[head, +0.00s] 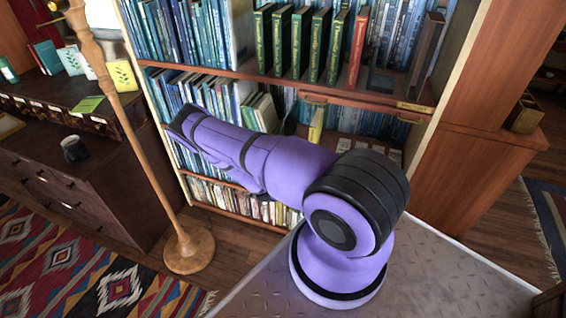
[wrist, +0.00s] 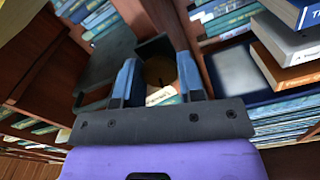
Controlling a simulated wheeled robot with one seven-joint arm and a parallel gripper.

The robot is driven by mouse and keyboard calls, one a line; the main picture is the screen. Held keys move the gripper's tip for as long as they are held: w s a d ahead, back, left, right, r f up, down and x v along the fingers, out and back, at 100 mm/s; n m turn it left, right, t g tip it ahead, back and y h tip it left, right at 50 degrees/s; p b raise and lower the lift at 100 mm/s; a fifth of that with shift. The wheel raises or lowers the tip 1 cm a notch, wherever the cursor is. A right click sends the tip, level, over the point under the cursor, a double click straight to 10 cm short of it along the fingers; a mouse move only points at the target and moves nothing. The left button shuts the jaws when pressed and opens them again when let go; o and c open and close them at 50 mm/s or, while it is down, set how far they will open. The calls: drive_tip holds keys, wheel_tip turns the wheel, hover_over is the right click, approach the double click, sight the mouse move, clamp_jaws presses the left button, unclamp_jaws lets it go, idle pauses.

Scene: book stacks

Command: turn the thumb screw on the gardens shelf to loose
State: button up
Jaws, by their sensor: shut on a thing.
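In the wrist view my gripper (wrist: 160,76) has its two blue fingers on either side of a round, dull brass-brown knob (wrist: 158,70), which looks like the thumb screw, and is shut on it. The knob sits at a dark grey metal piece (wrist: 108,62), perhaps a bookend or bracket. A small pale label (wrist: 160,96) shows below the knob; I cannot read it. Which way the screw is turned cannot be told.
Books (wrist: 292,45) stand close on the right in the wrist view. In the head view, green books (head: 290,42) and one red book (head: 357,48) stand on the shelf above. A wooden pole stand (head: 187,250) rises left of my arm. A dark cabinet (head: 70,170) is further left.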

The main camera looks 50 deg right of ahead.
drive_tip(key=shift+a+f+n, duration=0.1)
drive_tip(key=shift+n, duration=5)
drive_tip(key=o, duration=0.9)
drive_tip(key=v, duration=1)
drive_tip(key=shift+s+a, duration=0.15)
drive_tip(key=shift+a, duration=0.2)
